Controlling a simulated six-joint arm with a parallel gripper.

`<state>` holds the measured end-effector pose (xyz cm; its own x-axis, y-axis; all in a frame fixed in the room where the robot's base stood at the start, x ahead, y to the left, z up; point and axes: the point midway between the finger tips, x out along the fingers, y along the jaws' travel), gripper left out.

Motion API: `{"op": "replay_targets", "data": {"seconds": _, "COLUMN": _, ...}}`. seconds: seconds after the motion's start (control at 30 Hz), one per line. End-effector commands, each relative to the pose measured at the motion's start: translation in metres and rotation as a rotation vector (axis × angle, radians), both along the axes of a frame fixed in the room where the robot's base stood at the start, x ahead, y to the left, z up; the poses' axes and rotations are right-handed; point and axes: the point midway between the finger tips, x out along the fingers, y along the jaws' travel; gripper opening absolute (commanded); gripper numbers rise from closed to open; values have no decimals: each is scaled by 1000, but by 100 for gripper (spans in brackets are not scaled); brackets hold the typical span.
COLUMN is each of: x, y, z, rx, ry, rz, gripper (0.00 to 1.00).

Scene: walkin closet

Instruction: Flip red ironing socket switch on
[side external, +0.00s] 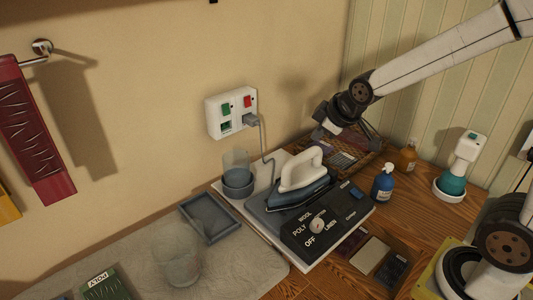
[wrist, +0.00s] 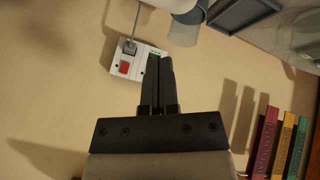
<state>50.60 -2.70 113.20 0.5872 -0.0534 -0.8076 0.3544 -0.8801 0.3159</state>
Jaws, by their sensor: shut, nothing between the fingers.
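A white wall socket panel (side external: 231,112) is mounted on the beige wall. Its red switch (side external: 247,102) is at the upper right and a green switch (side external: 226,109) is beside it on the left. A grey plug (side external: 250,119) sits in the socket below the red switch. In the wrist view the panel looks upside down, with the red switch (wrist: 124,68) left of the fingers. My gripper (side external: 318,133) is shut and empty, right of the panel and apart from it in the side view. Its fingertips (wrist: 158,62) overlap the panel's green switch in the wrist view.
A glass cup (side external: 237,172), a grey tray (side external: 209,217) and a blue bottle (side external: 383,183) stand nearby. The wall around the panel is clear.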

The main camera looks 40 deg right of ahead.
Motion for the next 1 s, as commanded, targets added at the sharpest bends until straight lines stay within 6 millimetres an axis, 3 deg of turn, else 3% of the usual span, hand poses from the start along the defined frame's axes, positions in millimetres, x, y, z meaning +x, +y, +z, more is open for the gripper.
{"op": "replay_targets", "data": {"seconds": 0.5, "x": 86, "y": -23, "z": 0, "rx": -362, "ry": -333, "rz": 334, "gripper": 0}}
{"op": "replay_targets", "data": {"seconds": 1.0, "x": 141, "y": -40, "z": 2, "rx": -795, "ry": -631, "rz": 562, "gripper": 0}}
